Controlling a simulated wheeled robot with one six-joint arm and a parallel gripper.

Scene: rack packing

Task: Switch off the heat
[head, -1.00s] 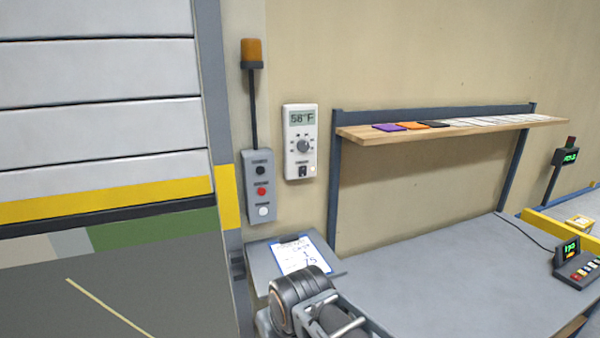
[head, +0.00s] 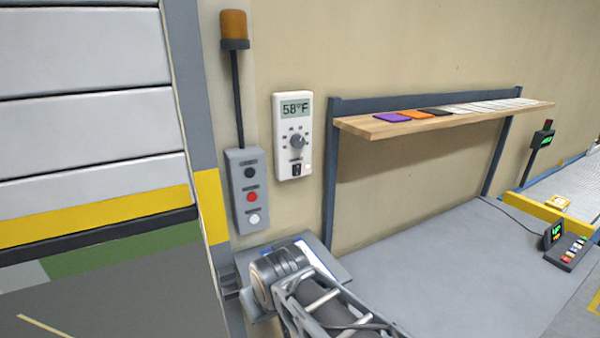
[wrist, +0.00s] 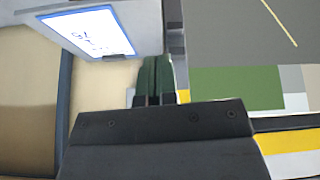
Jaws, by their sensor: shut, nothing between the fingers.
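The white thermostat (head: 293,137) hangs on the beige wall, left of the shelf, in the head view. Its display reads 58°F. In the head view my arm is at the bottom centre, below and apart from the thermostat, and the fingertips are not visible there. The thermostat is not in the wrist view.
A grey control box (head: 248,190) with black, red and white buttons hangs left of the thermostat, under an orange beacon (head: 234,25). A wooden shelf (head: 380,130) juts out at right above a grey table (head: 430,250). A clipboard (wrist: 95,32) lies near my arm.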

